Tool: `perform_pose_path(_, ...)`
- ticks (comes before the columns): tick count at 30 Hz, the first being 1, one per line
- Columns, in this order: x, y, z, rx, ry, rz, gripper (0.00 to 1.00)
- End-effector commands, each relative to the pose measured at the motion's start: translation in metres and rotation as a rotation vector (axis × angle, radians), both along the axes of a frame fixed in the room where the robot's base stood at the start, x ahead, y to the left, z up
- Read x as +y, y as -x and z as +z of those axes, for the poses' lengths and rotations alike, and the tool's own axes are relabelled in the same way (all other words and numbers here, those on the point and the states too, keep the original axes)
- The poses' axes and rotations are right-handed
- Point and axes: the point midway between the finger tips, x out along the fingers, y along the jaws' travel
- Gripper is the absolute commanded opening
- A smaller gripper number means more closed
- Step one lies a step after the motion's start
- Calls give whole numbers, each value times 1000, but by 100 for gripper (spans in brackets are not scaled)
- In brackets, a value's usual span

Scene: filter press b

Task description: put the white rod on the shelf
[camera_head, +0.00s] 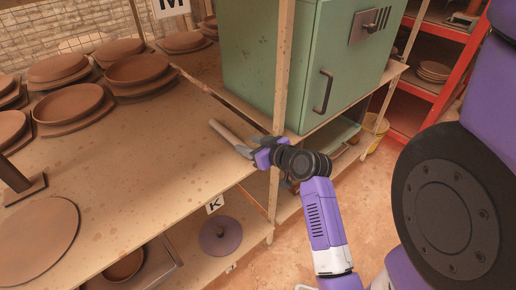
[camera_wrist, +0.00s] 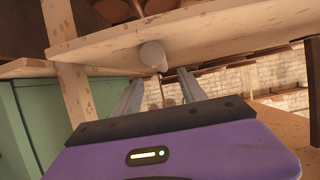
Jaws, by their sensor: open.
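A pale, off-white rod (camera_head: 228,136) shows at the right part of the wide wooden shelf top (camera_head: 150,165), near the green cabinet, its near end beside my gripper. My gripper (camera_head: 249,150) is at the front right corner of that top, close to the wooden post. In the wrist view the rod (camera_wrist: 153,56) shows as a rounded end ahead of my open fingers (camera_wrist: 160,80), near a board edge. I cannot tell whether the fingers touch it. The rest of the rod is hidden in that view.
Several brown plates (camera_head: 135,70) stand on the top at the back left. A green cabinet (camera_head: 325,65) and a wooden post (camera_head: 282,75) stand close to my gripper. A red rack (camera_head: 425,75) stands right.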

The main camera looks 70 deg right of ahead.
Motion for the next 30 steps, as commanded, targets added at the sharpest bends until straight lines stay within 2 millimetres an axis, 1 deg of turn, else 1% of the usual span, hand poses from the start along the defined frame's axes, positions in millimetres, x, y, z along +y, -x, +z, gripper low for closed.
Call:
perform_pose_path(1, 6, 8, 3, 0, 0, 0, 49)
perform_pose_path(3, 11, 17, 8, 0, 1, 0, 49)
perform_pose_path(9, 21, 34, 16, -1, 1, 0, 49)
perform_pose_path(14, 24, 37, 18, 0, -1, 2, 49)
perform_pose_path(17, 34, 33, 12, 0, -9, 5, 49)
perform_pose_path(20, 63, 27, -2, 3, -28, 10, 49)
perform_pose_path(23, 107, 23, -20, 7, -49, 21, 49)
perform_pose_path(24, 127, 24, -26, 9, -54, 27, 49)
perform_pose_path(26, 157, 28, -34, 12, -56, 42, 49)
perform_pose_path(27, 176, 33, -37, 12, -55, 53, 49)
perform_pose_path(29, 204, 41, -41, 11, -50, 76, 49)
perform_pose_path(30, 221, 48, -41, 11, -45, 95, 49)
